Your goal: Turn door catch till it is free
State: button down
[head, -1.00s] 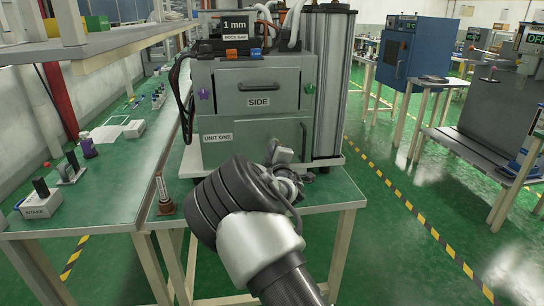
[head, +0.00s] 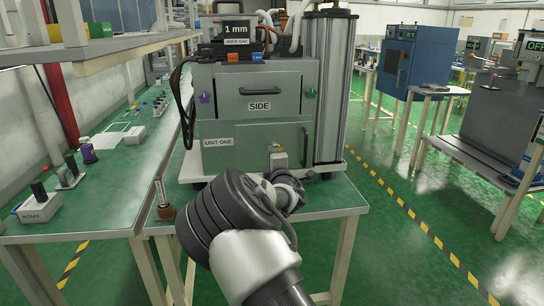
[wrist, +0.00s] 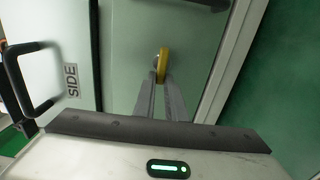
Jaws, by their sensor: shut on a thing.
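The door catch (wrist: 164,65) is a small yellow piece on the pale green lower door (head: 240,155) of the machine, below the panel marked SIDE. My gripper (wrist: 160,80) is shut on the catch, with its two grey fingers on either side of it. In the head view my gripper (head: 279,162) is in front of the lower door's right part, and my wrist hides much of it. The catch's exact angle is hard to tell. The lower door looks closed, with its dark handle (head: 305,146) to the right of my gripper.
The SIDE panel (head: 258,95) has a dark bar handle (wrist: 22,78), close to my gripper on the left in the wrist view. A metal column (head: 332,90) stands at the machine's right. A small brown stand (head: 165,209) sits on the bench front, left of my arm.

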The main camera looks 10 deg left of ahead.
jog(key=c, duration=1.8)
grip_release()
jog(key=p+v, duration=0.2)
jog(key=v, duration=1.5)
jog(key=shift+s+p, duration=0.25)
jog(key=shift+p, duration=0.15)
jog(key=shift+d+r, duration=0.1)
jog(key=shift+d, duration=0.05)
